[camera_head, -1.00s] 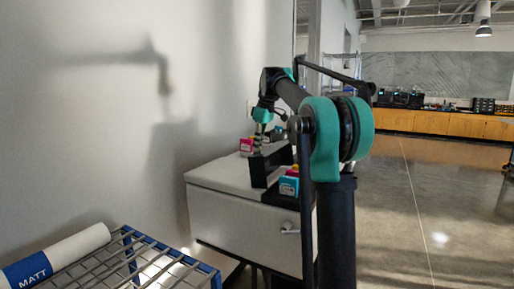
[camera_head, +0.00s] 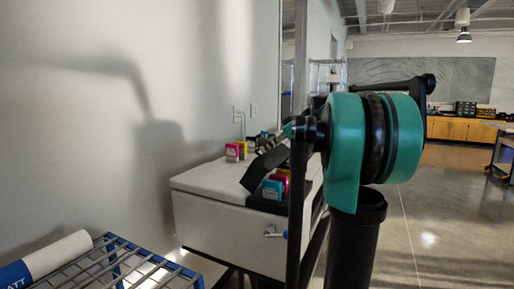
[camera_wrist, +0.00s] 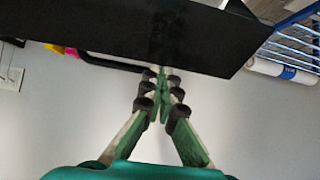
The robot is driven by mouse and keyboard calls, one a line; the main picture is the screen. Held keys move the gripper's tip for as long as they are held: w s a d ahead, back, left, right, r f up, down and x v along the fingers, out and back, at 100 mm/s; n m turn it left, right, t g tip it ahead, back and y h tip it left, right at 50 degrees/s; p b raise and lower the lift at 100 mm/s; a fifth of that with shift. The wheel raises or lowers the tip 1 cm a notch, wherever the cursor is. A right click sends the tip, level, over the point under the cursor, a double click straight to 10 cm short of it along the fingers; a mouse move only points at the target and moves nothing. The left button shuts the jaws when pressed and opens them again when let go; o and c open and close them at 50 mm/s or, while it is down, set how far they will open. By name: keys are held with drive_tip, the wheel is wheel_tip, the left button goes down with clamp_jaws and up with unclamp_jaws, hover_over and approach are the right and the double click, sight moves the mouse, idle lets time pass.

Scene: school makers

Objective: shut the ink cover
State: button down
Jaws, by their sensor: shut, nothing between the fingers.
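The ink cover (camera_head: 262,168) is a black panel standing tilted open on the white printer (camera_head: 215,220) in the head view. In the wrist view the dark panel that looks like this cover (camera_wrist: 95,30) fills the top. Cyan and magenta ink cartridges (camera_head: 271,191) sit in the black bay in front of the cover. My gripper (camera_wrist: 160,73) is shut and empty, its fingertips close to the panel's lower edge in the wrist view. Whether they touch it I cannot tell.
A magenta box (camera_head: 231,153) and a yellow box stand on the printer top near the wall. A blue-edged wire rack (camera_head: 150,268) with a white roll (camera_head: 58,255) is at the lower left. Open floor (camera_head: 440,235) lies to the right.

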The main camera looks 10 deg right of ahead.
drive_tip(key=s+d+f+t+y, duration=0.1)
drive_tip(key=s+d+t+y, duration=0.1)
drive_tip(key=d, duration=0.1)
drive_tip(key=s+d+f+y, duration=0.1)
drive_tip(key=d, duration=0.1)
drive_tip(key=shift+s+d+f+t+y, duration=0.15)
drive_tip(key=shift+s+f+t+y, duration=0.15)
drive_tip(key=shift+s+t+y, duration=0.1)
drive_tip(key=shift+s+d+f+t+y, duration=0.6)
drive_tip(key=shift+d+f+y, duration=0.15)
drive_tip(key=shift+f, duration=0.45)
drive_tip(key=shift+s+d+f+t+y, duration=0.45)
drive_tip(key=shift+s+d+f+y, duration=0.2)
drive_tip(key=shift+d+f, duration=0.4)
drive_tip(key=shift+s+d+f+t+y, duration=0.6)
drive_tip(key=shift+d+f+y, duration=0.1)
drive_tip(key=shift+f, duration=0.6)
drive_tip(key=shift+f, duration=0.1)
